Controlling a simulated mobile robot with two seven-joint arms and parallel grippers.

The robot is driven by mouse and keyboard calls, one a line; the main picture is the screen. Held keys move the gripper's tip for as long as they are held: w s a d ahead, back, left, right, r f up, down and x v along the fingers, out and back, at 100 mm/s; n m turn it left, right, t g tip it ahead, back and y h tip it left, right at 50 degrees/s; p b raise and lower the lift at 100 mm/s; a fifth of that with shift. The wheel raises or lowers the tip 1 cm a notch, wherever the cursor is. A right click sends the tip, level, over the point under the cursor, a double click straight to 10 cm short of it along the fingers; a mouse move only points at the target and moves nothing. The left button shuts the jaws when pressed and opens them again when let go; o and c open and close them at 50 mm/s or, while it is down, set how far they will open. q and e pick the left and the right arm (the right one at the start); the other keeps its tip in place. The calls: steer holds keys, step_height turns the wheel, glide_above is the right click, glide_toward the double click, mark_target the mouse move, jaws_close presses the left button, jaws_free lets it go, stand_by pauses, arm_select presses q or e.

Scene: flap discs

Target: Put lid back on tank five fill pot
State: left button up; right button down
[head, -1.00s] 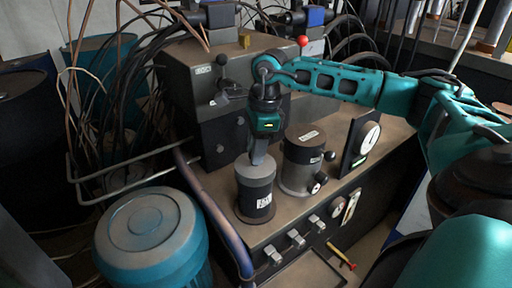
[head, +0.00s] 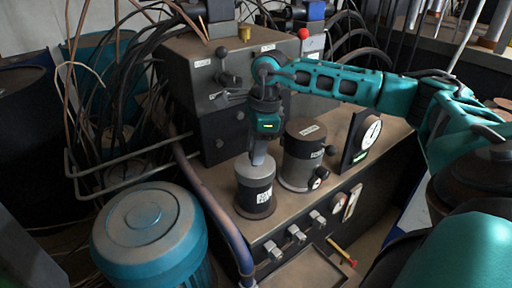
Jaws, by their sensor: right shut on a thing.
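A short dark pot (head: 255,200) with a white label stands at the front left of the machine's bench top. Its label is too small to read. A grey round lid (head: 243,170) sits at the top of this pot, level and in line with it. I cannot tell whether it is fully seated. My right gripper (head: 259,157) comes down from above and is shut on the lid, its fingers partly hiding the lid's top. My left gripper is not in view.
A second pot (head: 297,170) with a dark top and side knobs stands close on the right. A dial gauge (head: 362,140) is beyond it. A control box (head: 222,95) rises behind. A blue drum (head: 150,230) stands at the front left, beside a pipe (head: 215,205).

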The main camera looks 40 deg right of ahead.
steer(key=shift+f, duration=0.35)
steer(key=c, duration=0.7)
jaws_free()
steer(key=shift+o, duration=0.3)
steer(key=o, duration=0.4)
steer(key=shift+r+p, duration=2.1)
steer(key=shift+r, duration=0.9)
